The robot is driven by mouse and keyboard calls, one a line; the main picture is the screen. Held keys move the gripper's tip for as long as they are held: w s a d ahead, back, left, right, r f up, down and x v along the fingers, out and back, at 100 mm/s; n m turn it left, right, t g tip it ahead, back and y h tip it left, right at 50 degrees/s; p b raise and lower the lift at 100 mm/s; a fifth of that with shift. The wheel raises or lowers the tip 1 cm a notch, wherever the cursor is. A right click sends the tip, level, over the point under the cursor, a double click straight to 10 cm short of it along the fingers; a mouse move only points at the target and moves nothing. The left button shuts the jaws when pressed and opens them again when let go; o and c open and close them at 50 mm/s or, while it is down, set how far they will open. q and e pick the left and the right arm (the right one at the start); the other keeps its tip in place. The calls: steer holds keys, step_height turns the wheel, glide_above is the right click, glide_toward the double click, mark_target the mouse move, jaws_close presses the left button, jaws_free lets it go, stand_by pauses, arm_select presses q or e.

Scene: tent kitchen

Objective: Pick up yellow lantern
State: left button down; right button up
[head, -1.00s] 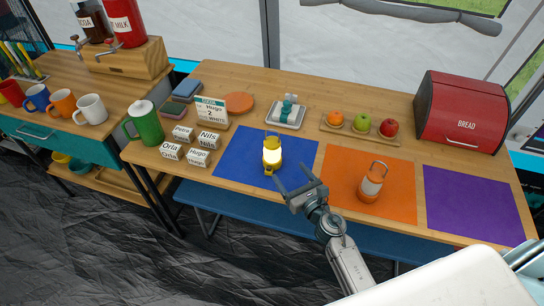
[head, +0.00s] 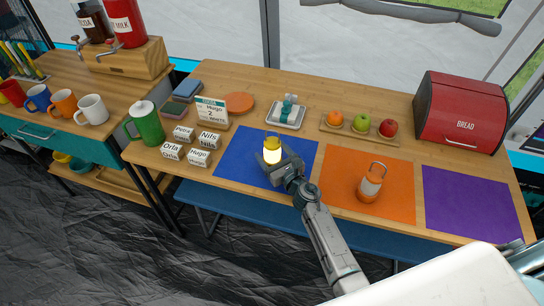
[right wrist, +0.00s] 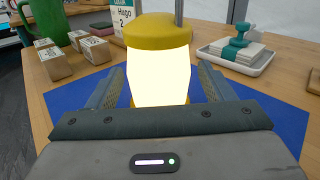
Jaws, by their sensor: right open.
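The yellow lantern (head: 272,150) stands upright and lit on the blue mat (head: 236,158). In the right wrist view the glowing lantern (right wrist: 160,65) fills the middle, with its yellow cap on top. My right gripper (head: 276,166) is at the lantern, low down. Its open fingers (right wrist: 158,92) reach along both sides of the lantern, with a gap visible on each side. The lantern's lower part is hidden behind the gripper body. My left gripper is not in view.
An orange lantern (head: 371,183) stands on the orange mat (head: 398,178) to the right. Name blocks (head: 199,157) sit left of the blue mat. A tray with a stamp (head: 287,116) is behind it. The purple mat (head: 470,200) is bare.

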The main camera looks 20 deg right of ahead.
mark_target(276, 149)
steer(key=shift+s, duration=0.1)
steer(key=c, duration=1.4)
steer(key=shift+r, duration=0.1)
